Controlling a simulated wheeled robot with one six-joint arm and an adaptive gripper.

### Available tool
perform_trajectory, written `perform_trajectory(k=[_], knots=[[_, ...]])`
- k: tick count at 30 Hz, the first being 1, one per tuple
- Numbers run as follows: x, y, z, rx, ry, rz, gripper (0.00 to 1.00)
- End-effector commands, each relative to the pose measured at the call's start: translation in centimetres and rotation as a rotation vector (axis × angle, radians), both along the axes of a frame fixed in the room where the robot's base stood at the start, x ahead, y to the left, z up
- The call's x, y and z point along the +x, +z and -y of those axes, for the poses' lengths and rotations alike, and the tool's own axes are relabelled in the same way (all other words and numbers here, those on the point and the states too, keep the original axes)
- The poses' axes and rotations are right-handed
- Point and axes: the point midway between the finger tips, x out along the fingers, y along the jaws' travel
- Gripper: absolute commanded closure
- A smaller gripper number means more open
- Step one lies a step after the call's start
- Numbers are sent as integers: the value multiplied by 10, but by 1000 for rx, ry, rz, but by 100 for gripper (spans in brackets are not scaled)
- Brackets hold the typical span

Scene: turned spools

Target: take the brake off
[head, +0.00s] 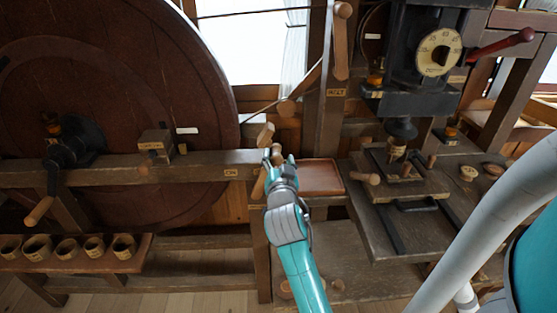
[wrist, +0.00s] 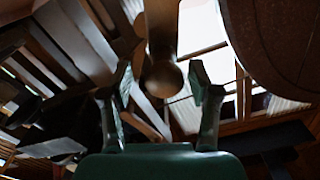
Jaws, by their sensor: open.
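My gripper (head: 278,157) is open, at the right end of the wooden beam beside the big wheel. A light wooden handle (head: 265,135) stands just above its fingers, and another wooden piece (head: 259,183) shows at its left side. In the wrist view a wooden handle with a rounded end (wrist: 163,78) lies between the open fingers (wrist: 162,88), with no clear contact. I cannot tell which handle works the brake. A block (head: 155,144) with a small label sits on the beam against the big dark red wheel (head: 110,90). Labels near the gripper are too small to read.
A crank (head: 40,211) sticks out at the wheel's left. A tray of small cups (head: 75,262) stands below. A reddish tray (head: 320,177) lies right of my gripper. An upright post (head: 330,110) and a machine with a dial (head: 438,52) stand farther right.

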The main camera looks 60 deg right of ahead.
Motion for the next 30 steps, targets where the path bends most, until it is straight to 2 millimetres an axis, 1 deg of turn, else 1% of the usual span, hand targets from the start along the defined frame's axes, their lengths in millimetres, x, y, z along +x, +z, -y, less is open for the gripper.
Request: perform_trajectory(k=[5,12,18,22,30], knots=[[-6,0,-9,-1,2,0,39],[-29,-1,-38,0,3,-1,39],[-43,-1,-55,0,0,-1,39],[-46,0,-59,0,-1,-2,39],[-46,0,-59,0,-1,0,39]])
